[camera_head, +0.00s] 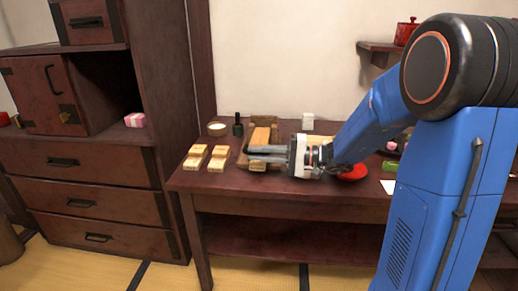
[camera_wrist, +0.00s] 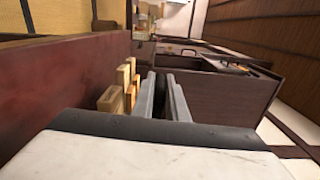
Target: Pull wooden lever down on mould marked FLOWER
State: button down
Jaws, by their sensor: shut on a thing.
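A tan wooden mould (camera_head: 262,136) stands near the back left of the dark table, in front of my gripper. Two more pale wooden pieces (camera_head: 195,157) and (camera_head: 217,158) lie to its left; they also show in the wrist view (camera_wrist: 112,99). My gripper (camera_head: 250,154) reaches in from the right, its grey fingers lying across the mould's front part. In the wrist view the fingers (camera_wrist: 163,78) are nearly together. They are shut on what appears to be the wooden lever, which is mostly hidden by them. No FLOWER marking is legible.
A dark bottle (camera_head: 238,126) and a round pale-topped pot (camera_head: 217,129) stand behind the pieces. A red dish (camera_head: 352,172) lies under my arm. A tall dark cabinet (camera_head: 95,165) stands left of the table (camera_head: 285,184). A small white box (camera_head: 308,121) is at the back.

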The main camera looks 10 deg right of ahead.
jog(key=shift+f, duration=0.1)
dwell(0.3)
jog(key=c, duration=1.8)
grip_release()
jog(key=shift+o, duration=0.2)
jog(key=shift+d, duration=0.1)
jog(key=v, duration=1.7)
jog(key=shift+d, duration=0.1)
